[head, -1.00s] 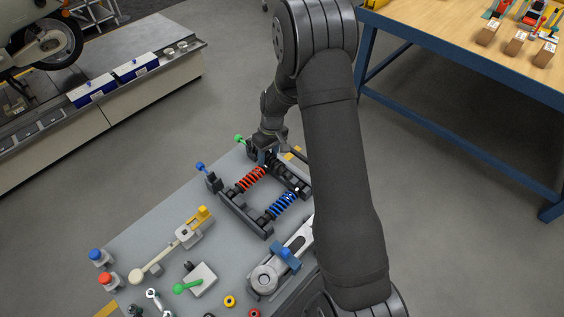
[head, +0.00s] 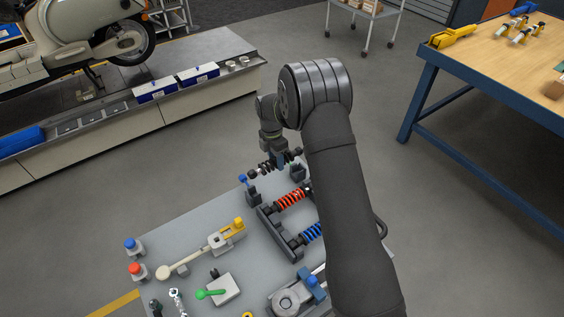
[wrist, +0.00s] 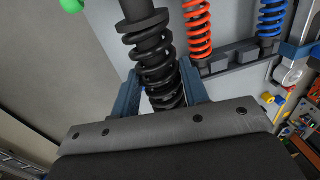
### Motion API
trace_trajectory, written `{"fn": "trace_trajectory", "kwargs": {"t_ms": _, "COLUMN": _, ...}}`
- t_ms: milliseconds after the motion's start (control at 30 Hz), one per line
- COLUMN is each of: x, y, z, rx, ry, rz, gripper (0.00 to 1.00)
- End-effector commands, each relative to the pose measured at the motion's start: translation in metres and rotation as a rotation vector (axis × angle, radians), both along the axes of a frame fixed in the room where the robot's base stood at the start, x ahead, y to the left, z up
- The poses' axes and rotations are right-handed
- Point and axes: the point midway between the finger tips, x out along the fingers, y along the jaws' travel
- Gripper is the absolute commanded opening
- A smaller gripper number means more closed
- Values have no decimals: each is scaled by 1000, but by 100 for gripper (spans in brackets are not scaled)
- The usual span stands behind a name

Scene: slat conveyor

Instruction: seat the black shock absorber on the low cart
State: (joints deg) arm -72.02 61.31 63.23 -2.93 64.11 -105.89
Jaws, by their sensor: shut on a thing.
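The black shock absorber (head: 264,167) is held crosswise, roughly level, in my gripper (head: 280,162) above the far end of the grey-topped low cart (head: 190,236). In the wrist view its black coil (wrist: 153,48) runs between the two blue-grey fingers of my gripper (wrist: 160,90), which are shut on it. A black holder with a blue knob (head: 252,194) stands below and in front of the shock. Another black holder (head: 297,171) stands to its right. I cannot tell whether the shock touches either holder.
A black rack beside the holders carries a red-spring shock (head: 290,199) and a blue-spring shock (head: 312,233), partly behind my arm. A cream lever clamp (head: 195,256), a green-handled block (head: 218,290) and red and blue buttons stand nearer. A wooden-topped bench (head: 490,70) is at right.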

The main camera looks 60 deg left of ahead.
Motion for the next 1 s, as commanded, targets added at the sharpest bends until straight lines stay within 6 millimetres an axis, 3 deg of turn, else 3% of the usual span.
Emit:
{"fn": "trace_trajectory", "kwargs": {"t_ms": 267, "x": -1, "y": 1, "z": -12, "rx": 0, "ry": 0, "rz": 13, "gripper": 2}}
{"fn": "trace_trajectory", "kwargs": {"t_ms": 1000, "x": 0, "y": 1, "z": -69, "rx": 2, "ry": 0, "rz": 10, "gripper": 2}}
